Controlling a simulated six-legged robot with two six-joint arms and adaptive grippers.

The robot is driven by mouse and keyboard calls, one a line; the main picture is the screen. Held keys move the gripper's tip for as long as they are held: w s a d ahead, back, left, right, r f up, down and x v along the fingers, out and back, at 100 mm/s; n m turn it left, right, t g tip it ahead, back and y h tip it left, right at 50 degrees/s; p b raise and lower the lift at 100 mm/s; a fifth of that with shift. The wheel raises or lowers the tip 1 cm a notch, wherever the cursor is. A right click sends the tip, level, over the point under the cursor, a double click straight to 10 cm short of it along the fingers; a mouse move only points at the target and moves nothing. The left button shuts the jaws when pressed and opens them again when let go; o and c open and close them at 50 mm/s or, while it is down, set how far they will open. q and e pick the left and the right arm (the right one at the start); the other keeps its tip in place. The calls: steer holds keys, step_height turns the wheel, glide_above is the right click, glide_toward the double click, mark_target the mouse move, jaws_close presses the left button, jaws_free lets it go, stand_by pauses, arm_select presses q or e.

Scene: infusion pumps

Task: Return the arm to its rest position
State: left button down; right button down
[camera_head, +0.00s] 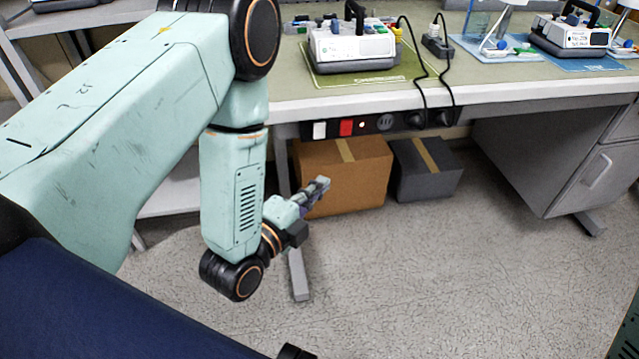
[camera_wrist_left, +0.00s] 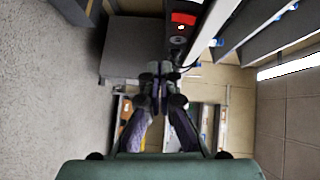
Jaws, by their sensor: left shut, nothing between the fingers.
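My left arm (camera_head: 235,180) comes in from the left in the head view, bent downward at the elbow. Its gripper (camera_head: 318,187) hangs below the table's front edge, in front of the brown cardboard box. The gripper also shows in the left wrist view (camera_wrist_left: 160,75), with its fingertips together and nothing between them. My right gripper is not in view.
The workbench (camera_head: 480,100) bears a pump (camera_head: 350,48) on a green mat and another pump (camera_head: 575,38) on a blue mat. A brown box (camera_head: 350,178) and a grey box (camera_head: 425,167) stand beneath. A grey cabinet (camera_head: 545,160) is at right. The floor (camera_head: 430,270) in front is clear.

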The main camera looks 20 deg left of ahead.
arm_select(q)
steer(key=s+a+f+n+g+y, duration=0.2)
steer(key=s+f+n+g, duration=0.8)
steer(key=f+n, duration=0.4)
steer(key=s+f+n+g, duration=0.2)
steer(key=s+n+g, duration=0.1)
steer(key=s, duration=0.6)
steer(key=s+a+f+n+g+y, duration=0.1)
steer(key=s+f+n+g, duration=0.1)
steer(key=s, duration=0.8)
steer(key=shift+a+n+g, duration=0.3)
steer(key=shift+n+g, duration=0.1)
steer(key=shift+g, duration=0.5)
steer(key=shift+f, duration=0.1)
